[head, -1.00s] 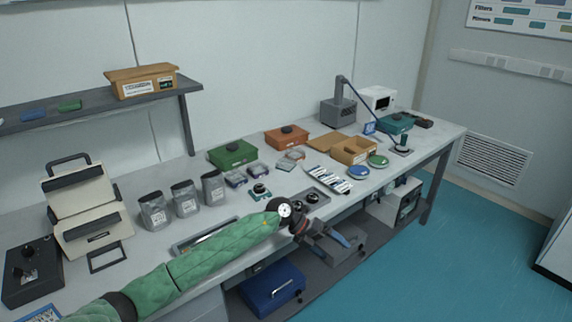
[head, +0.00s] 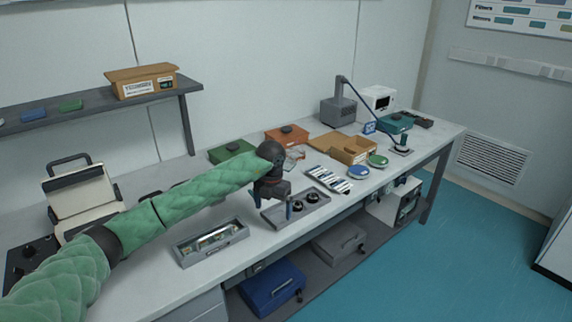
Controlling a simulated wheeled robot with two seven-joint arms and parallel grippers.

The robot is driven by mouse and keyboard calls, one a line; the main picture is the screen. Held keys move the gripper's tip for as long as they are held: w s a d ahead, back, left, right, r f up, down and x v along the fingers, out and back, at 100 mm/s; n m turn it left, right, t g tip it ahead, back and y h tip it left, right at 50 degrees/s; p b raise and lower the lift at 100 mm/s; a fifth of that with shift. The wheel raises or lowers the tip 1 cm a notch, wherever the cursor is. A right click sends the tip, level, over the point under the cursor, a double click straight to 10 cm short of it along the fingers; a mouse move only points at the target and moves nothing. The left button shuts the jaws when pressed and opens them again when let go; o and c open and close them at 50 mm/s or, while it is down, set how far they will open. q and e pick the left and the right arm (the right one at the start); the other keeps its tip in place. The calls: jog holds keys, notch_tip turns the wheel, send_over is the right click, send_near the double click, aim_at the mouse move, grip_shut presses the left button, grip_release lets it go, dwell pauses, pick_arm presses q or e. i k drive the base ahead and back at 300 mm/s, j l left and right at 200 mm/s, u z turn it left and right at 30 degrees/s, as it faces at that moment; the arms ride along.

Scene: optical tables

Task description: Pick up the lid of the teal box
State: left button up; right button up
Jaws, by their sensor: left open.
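The teal box (head: 399,125) stands at the far right end of the bench, with its lid on and a dark knob on top. My left gripper (head: 273,206) is open and empty, with its fingers pointing down above the left end of a grey tray, well to the left of and nearer than the teal box. I cannot tell whether the fingers touch the tray. My right gripper is not in view.
The grey tray (head: 318,207) holds two dark round parts. An open cardboard box (head: 355,155), a blue dish (head: 358,172), a green dish (head: 378,161) and a lamp (head: 402,148) lie toward the teal box. An orange box (head: 287,136) stands behind.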

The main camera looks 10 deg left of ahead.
aim_at(290, 163)
jog(key=i+j, duration=0.15)
jog(key=i, duration=0.6)
jog(key=i+j, duration=0.15)
jog(key=i, duration=0.6)
